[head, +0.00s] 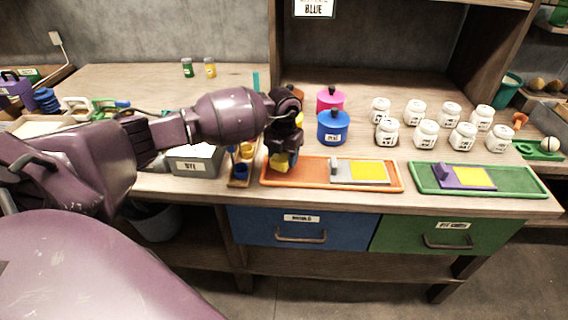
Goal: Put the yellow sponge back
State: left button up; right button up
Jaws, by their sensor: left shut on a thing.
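My left gripper (285,147) reaches in from the left and points down over the left end of the orange tray (300,179). It is shut on the yellow sponge (280,161), which shows just below the dark fingers. The gripper hides part of the sponge, and I cannot tell whether the sponge touches the tray. My right gripper is not in view.
A wooden rack (238,182) with small blue and yellow items stands close left of the gripper. Pink (330,99) and blue (333,126) pots and several white jars (426,133) stand behind. A green tray (507,188) lies to the right.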

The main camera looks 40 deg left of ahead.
pick_arm(q)
jog(key=shift+f, duration=1.35)
jog(key=shift+f, duration=0.1)
jog(key=shift+f, duration=0.1)
jog(key=o, duration=0.8)
